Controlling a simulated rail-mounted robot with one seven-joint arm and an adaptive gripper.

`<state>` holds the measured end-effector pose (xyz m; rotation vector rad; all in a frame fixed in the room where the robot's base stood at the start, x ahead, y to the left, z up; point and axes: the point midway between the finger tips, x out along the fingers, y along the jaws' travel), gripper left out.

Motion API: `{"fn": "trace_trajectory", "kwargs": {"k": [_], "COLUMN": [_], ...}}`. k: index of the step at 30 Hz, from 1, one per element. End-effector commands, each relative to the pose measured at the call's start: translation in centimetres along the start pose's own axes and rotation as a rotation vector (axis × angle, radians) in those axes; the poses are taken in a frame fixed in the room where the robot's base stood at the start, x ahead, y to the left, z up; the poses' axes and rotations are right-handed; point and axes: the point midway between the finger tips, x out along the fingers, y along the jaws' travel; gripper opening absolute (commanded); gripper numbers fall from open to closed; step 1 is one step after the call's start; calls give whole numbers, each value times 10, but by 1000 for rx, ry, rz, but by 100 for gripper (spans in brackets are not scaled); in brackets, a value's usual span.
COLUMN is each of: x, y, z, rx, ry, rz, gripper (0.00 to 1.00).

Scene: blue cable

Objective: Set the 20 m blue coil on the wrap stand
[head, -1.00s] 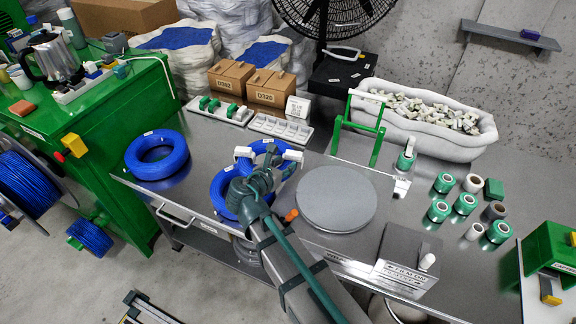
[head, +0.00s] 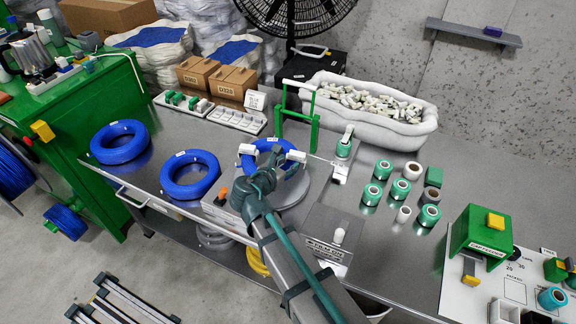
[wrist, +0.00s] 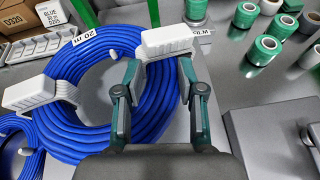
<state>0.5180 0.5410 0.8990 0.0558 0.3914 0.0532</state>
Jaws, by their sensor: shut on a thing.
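The 20 m blue coil (head: 270,146) is in my gripper (head: 264,176), with two white blocks on its rim.
Two other blue coils (head: 119,142) (head: 190,175) lie on the table to the left. A green frame (head: 298,125) stands behind the disc, and a grey box (head: 333,236) in front right. Several green and white rolls (head: 401,188) stand to the right.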

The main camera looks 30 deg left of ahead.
Motion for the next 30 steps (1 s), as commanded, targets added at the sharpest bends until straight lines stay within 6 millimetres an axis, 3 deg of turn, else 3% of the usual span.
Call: {"fn": "trace_trajectory", "kwargs": {"k": [8,30], "x": [3,22], "y": [1,-3], "z": [-6,-53], "rx": [15,14], "ry": [-3,-3], "rz": [5,5], "gripper": [0,0]}}
